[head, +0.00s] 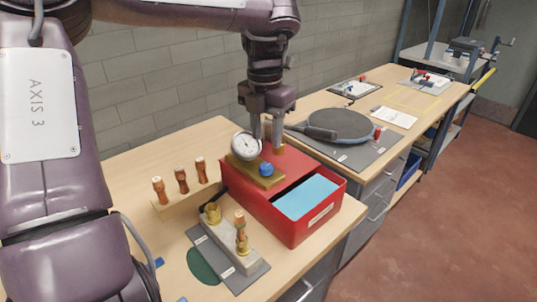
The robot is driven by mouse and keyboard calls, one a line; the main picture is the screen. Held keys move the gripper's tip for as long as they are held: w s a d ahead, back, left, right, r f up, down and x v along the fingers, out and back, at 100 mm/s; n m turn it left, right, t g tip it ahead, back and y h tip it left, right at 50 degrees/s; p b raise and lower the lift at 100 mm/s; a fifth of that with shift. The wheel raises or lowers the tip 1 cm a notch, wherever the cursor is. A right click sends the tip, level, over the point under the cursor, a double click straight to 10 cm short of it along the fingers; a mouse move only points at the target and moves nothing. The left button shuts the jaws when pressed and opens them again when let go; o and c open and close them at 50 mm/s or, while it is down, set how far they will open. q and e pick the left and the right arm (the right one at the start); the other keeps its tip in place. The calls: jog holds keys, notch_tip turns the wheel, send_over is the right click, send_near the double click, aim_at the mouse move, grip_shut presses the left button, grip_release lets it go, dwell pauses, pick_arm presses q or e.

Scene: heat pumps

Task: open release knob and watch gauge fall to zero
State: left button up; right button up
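A round white-faced gauge (246,146) stands on a brass block (258,179) on top of a red box (252,203). Its needle is too small to read. A blue knob (266,170) sits on the same block, just right of and below the gauge. My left gripper (267,138) points down from above, its two fingers apart. The fingers are behind and right of the gauge, in the picture above the blue knob and apart from it. A small brass part (279,149) shows by the right fingertip. My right gripper is not in view.
The red box has an open compartment with a light blue insert (305,197). A wooden rack (182,187) holds several copper-coloured pieces to the left. A grey fixture with brass fittings (231,240) stands in front. A dark round plate (341,124) lies on the bench behind.

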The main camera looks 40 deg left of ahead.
aim_at(267, 166)
pick_arm(q)
jog(key=shift+s+d+f, duration=0.15)
jog(key=shift+s+f, duration=0.05)
jog(key=shift+f, duration=0.35)
notch_tip(267, 166, down, 5)
jog(key=shift+f, duration=0.7)
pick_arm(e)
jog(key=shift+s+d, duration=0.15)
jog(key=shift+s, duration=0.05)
pick_arm(q)
jog(key=c, duration=0.7)
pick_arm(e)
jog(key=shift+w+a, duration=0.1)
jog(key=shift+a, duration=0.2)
